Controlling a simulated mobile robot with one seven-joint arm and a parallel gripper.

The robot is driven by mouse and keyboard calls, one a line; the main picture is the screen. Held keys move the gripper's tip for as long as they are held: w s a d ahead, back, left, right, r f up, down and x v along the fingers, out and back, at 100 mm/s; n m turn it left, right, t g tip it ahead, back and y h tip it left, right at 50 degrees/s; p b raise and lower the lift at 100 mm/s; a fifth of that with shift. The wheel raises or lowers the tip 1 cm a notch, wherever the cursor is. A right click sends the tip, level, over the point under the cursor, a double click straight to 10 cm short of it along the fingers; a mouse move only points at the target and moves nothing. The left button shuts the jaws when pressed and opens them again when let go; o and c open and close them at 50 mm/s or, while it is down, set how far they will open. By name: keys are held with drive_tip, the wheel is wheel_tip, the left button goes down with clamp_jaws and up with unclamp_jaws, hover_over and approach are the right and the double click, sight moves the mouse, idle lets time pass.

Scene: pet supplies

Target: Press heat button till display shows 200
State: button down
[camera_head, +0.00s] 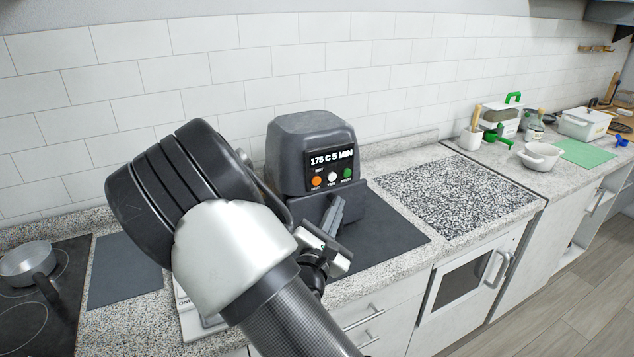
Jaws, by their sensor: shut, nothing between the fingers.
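A dark grey air-fryer-like appliance (311,128) stands on a dark mat (385,238) on the counter. Its black panel has a display (331,158) reading "175 C 5 MIN". My gripper (335,208) is shut and empty, in front of the appliance's lower front, just below the buttons in the picture. I cannot tell how far the fingertips are from the panel. My arm hides the appliance's lower left side.
A stove with a pot (27,262) is at the far left, beside a dark mat (124,270). A speckled board (455,192) lies right of the appliance. A white bowl (540,156), green board (587,152) and containers stand farther right. A tiled wall is behind.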

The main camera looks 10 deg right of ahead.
approach(325, 176)
drive_tip(key=shift+w+d+r+b, duration=0.25)
drive_tip(key=shift+w+d+b, duration=0.05)
drive_tip(key=shift+w+d, duration=0.95)
drive_tip(key=shift+a, duration=0.1)
idle(1.1)
drive_tip(key=shift+w+a, duration=0.1)
drive_tip(key=shift+w, duration=0.3)
drive_tip(key=shift+w+a, duration=0.15)
drive_tip(key=shift+w, duration=0.25)
idle(0.5)
drive_tip(key=shift+s, duration=0.1)
drive_tip(key=shift+s+d, duration=0.25)
drive_tip(key=shift+s, duration=0.45)
drive_tip(key=shift+s+d, duration=0.25)
drive_tip(key=shift+s, duration=0.55)
drive_tip(key=shift+s+d, duration=0.25)
drive_tip(key=shift+s, duration=0.55)
drive_tip(key=shift+s+d, duration=0.3)
drive_tip(key=shift+s, duration=0.5)
